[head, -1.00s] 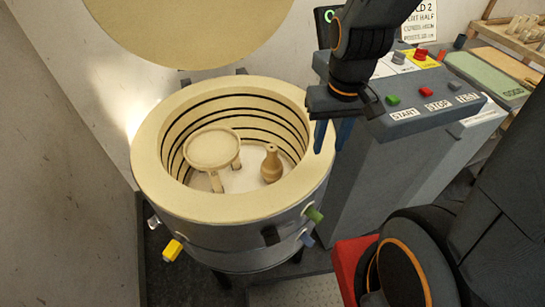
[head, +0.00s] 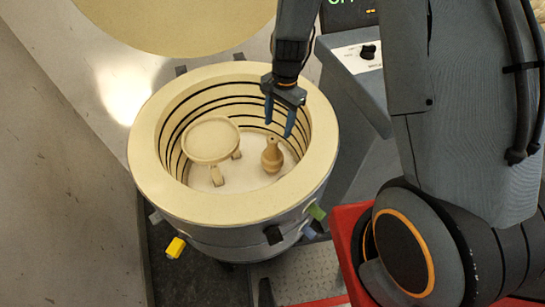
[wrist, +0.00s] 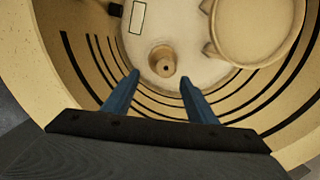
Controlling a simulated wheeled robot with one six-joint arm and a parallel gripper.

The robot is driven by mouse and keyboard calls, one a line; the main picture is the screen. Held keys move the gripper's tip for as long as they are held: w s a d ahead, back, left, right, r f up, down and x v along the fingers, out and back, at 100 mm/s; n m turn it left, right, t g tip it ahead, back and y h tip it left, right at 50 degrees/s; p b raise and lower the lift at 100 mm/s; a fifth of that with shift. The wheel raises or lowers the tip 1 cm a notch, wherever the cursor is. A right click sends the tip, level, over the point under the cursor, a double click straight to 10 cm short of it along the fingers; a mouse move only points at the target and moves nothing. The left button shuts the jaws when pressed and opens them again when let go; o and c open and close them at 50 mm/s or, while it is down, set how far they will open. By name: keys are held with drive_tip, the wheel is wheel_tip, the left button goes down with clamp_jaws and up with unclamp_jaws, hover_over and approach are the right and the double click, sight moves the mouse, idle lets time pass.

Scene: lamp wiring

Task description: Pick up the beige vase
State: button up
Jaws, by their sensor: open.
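The beige vase (head: 272,156) stands upright on the pale floor inside the round kiln-like chamber (head: 151,187), right of a small round stand. In the wrist view the vase (wrist: 163,62) is seen from above, with its dark mouth facing the camera. My gripper (head: 278,130) is open and empty, pointing down into the chamber near its far right wall. Its blue fingers are above and just behind the vase in the head view. In the wrist view the fingertips (wrist: 160,76) lie on either side of the vase's near edge, and no contact shows.
A round beige stand on short legs (head: 212,138) sits close left of the vase; it also shows in the wrist view (wrist: 255,30). The chamber wall with dark coils surrounds both. A grey control console (head: 350,70) stands behind to the right.

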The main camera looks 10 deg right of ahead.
sight(273, 138)
drive_tip(key=f, duration=0.1)
drive_tip(key=a+f+m, duration=0.1)
drive_tip(key=shift+w+f, duration=0.25)
drive_tip(key=shift+f, duration=0.1)
drive_tip(key=shift+s+a+f+p, duration=0.15)
drive_tip(key=shift+f+p, duration=0.6)
drive_tip(key=shift+f, duration=1.1)
drive_tip(key=shift+s+a+f+p, duration=0.2)
drive_tip(key=shift+f+p, duration=0.5)
drive_tip(key=shift+f, duration=1.1)
drive_tip(key=shift+w, duration=0.15)
clamp_jaws()
